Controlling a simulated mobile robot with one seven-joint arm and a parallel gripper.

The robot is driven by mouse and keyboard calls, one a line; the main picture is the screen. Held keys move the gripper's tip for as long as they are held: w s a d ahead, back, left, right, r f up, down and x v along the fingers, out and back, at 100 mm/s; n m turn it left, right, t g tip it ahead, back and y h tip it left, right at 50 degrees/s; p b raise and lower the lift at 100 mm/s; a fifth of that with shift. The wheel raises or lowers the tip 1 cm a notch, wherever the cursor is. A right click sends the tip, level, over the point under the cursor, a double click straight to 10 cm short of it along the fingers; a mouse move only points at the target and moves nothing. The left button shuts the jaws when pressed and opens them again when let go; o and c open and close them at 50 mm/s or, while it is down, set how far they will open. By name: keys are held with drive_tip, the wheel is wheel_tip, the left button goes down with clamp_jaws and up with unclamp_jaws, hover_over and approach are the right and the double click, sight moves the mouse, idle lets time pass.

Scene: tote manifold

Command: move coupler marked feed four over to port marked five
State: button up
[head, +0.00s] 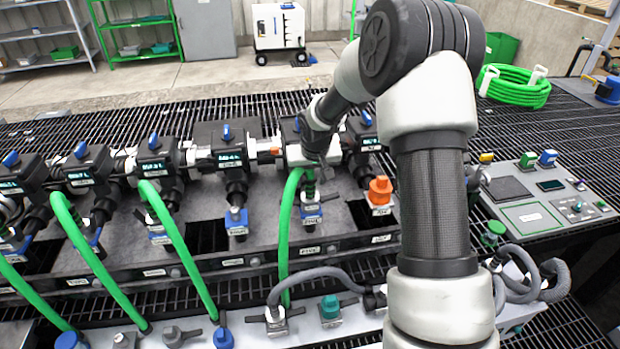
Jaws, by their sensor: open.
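A green hose (286,235) rises from the front panel and bends over at a coupler (309,190) on the manifold, right of centre. My gripper (314,172) is at the top of this coupler, close around or just above it. Its fingers are small and partly merge with the coupler, so contact cannot be told. Other green hoses (92,255) (178,240) run to couplers on the left. A port with a blue fitting (237,218) carries no hose, and a port to the right has an orange cap (380,188). The port and coupler markings are too small to read.
Black valve bodies with blue handles (227,140) line the manifold behind the ports. Grey hoses (325,275) and valve fittings (330,308) sit in front. A control panel (545,200) stands right of my arm, and a coiled green hose (515,90) lies behind it.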

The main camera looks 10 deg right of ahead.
drive_tip(key=p+v, duration=0.3)
drive_tip(key=v, duration=1.4)
drive_tip(key=shift+r, duration=0.25)
drive_tip(key=s+r+h, duration=0.1)
drive_tip(key=s+r, duration=0.4)
drive_tip(key=s, duration=0.3)
drive_tip(key=s+r, duration=0.5)
drive_tip(key=s, duration=0.3)
drive_tip(key=s+t+y, duration=0.1)
drive_tip(key=s, duration=1.2)
wheel_tip(320, 180, up, 14)
drive_tip(key=p, duration=1.3)
drive_tip(key=shift+s+p, duration=0.2)
drive_tip(key=shift+p, duration=0.15)
